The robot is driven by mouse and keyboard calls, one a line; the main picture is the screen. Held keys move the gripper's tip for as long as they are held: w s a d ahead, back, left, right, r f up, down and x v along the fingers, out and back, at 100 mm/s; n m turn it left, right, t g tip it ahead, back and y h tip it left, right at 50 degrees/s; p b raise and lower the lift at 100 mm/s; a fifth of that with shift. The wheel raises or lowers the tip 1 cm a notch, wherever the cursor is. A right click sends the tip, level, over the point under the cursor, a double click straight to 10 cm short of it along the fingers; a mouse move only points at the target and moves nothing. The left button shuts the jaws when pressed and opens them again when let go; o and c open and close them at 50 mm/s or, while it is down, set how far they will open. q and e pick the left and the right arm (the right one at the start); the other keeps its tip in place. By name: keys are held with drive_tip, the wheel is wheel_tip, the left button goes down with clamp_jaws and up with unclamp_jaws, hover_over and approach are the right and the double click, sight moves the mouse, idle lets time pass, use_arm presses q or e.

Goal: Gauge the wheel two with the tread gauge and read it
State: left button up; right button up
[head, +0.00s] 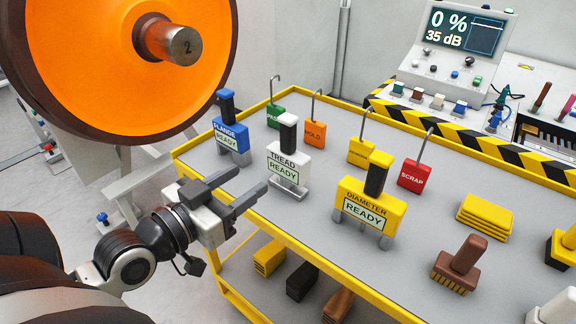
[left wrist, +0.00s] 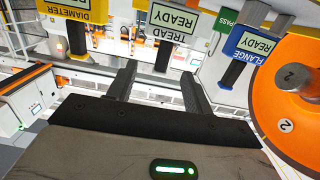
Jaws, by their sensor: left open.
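The tread gauge (head: 288,163) is a white block with a white-topped black handle and a label reading TREAD READY. It stands upright on the cart's grey top and also shows upside down in the left wrist view (left wrist: 174,22). My left gripper (head: 248,190) is open and empty, its fingers apart just left of and in front of the tread gauge, not visibly touching it. Wheel two (head: 105,62) is a large orange disc marked 2 on its hub at the upper left; it also shows at the right of the left wrist view (left wrist: 285,100). My right gripper is not in view.
The yellow-edged cart (head: 330,285) also carries the blue flange gauge (head: 231,138), the yellow diameter gauge (head: 368,208), several tags on hooks, yellow pads (head: 485,217) and a brown brush (head: 459,268). A console (head: 459,50) reading 0 % and 35 dB stands behind.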

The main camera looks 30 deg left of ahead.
sight(284, 142)
use_arm(q)
drive_tip(key=shift+t+y, duration=0.3)
drive_tip(key=shift+t, duration=0.1)
drive_tip(key=w, duration=0.3)
drive_tip(key=w+r+p, duration=0.1)
drive_tip(key=w, duration=0.6)
drive_tip(key=shift+w+r, duration=0.1)
drive_tip(key=shift+r, duration=0.1)
drive_tip(key=shift+w+d+f+p, duration=0.15)
drive_tip(key=shift+w+p, duration=0.2)
drive_tip(key=shift+w, duration=1.1)
drive_tip(key=shift+w+a+f+p, duration=0.1)
drive_tip(key=shift+w+p, duration=0.25)
drive_tip(key=shift+w, duration=1.05)
clamp_jaws()
